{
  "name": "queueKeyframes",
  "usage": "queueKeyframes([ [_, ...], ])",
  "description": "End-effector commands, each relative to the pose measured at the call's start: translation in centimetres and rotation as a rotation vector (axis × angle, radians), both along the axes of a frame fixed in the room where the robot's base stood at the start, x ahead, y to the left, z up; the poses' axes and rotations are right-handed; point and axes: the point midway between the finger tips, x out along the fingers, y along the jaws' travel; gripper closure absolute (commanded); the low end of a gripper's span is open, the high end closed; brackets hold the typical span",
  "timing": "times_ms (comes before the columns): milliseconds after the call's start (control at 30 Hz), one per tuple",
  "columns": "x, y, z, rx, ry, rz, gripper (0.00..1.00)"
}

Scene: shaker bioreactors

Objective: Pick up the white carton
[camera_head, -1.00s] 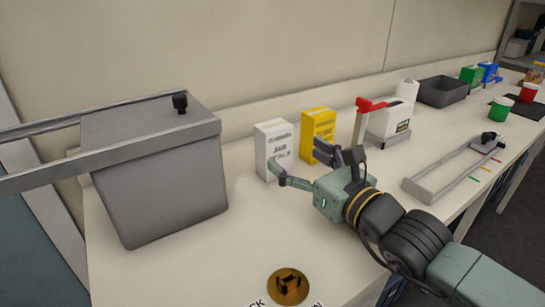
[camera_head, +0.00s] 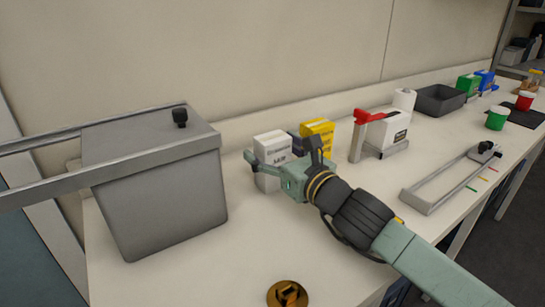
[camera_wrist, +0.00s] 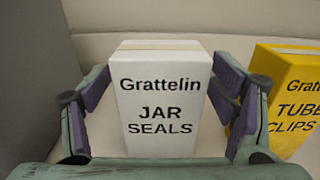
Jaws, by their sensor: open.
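The white carton (camera_wrist: 165,100), labelled "Grattelin JAR SEALS", stands upright on the bench. In the head view the white carton (camera_head: 272,148) is partly hidden behind my gripper (camera_head: 285,162). In the wrist view my gripper (camera_wrist: 160,108) is open, with one finger on each side of the carton. The right finger pad is close to the carton's right side. The left pad is near its left side. I cannot tell whether either pad touches it.
A yellow carton (camera_wrist: 287,95), "TUBE CLIPS", stands close on the right, beside my right finger. A large grey bin (camera_head: 165,195) is on the left. The bench front (camera_head: 240,265) is mostly clear.

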Motion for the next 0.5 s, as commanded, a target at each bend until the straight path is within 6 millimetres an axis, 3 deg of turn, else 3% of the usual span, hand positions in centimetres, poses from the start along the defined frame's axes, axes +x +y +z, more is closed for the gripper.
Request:
queueKeyframes([
  [267,0.24,0.16,-0.07,0.000,0.000,-0.001,0.22],
  [500,0.22,0.15,-0.06,0.000,0.000,0.000,0.38],
])
